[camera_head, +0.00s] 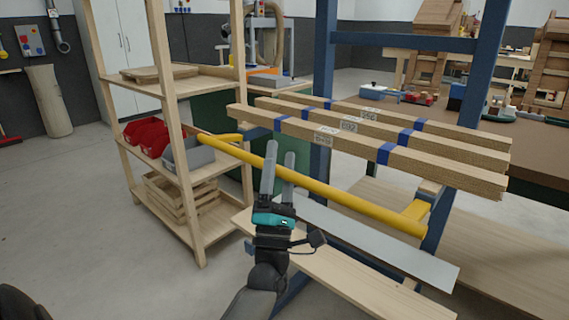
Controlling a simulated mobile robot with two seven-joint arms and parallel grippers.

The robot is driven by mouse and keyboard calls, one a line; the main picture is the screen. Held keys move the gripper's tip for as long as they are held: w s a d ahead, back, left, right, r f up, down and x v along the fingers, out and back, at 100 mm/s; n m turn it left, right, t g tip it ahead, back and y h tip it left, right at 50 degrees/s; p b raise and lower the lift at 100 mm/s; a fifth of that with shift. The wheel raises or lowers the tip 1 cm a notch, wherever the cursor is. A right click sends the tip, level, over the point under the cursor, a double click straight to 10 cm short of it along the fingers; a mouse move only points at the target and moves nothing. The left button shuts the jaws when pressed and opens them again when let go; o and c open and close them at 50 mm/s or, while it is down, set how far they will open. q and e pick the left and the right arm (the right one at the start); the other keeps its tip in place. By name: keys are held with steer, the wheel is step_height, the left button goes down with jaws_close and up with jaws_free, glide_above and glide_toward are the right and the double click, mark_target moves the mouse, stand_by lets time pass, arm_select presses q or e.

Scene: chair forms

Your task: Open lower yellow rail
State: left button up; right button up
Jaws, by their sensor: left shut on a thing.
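The yellow rail (350,201) runs slantwise from the wooden shelf side at left down to the right. It lies below and in front of the wooden beams. A short yellow arm (415,211) joins its right end to the blue frame (436,225), and another yellow piece shows at its left end. My left gripper (280,160) reaches up from below, its two grey fingers at the rail left of its middle, and is shut on it. The fingers hide a short stretch of the rail. My right gripper is not in view.
Several wooden beams (390,156) with blue bands rest on the blue frame above the rail. A pale board (370,245) lies below it. A wooden shelf (185,175) with red and grey bins stands close at left. The floor (90,250) at left is clear.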

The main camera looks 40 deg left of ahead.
arm_select(q)
steer(key=shift+o, duration=0.5)
steer(key=shift+s+a+r, duration=0.1)
steer(key=shift+a+r, duration=0.05)
steer(key=shift+r, duration=0.05)
steer(key=shift+s+d+f, duration=0.2)
steer(key=shift+f, duration=0.3)
steer(key=p+v, duration=0.1)
steer(key=v, duration=1.3)
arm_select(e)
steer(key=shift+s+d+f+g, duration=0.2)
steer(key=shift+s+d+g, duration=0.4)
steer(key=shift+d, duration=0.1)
arm_select(q)
steer(key=shift+d+f, duration=0.1)
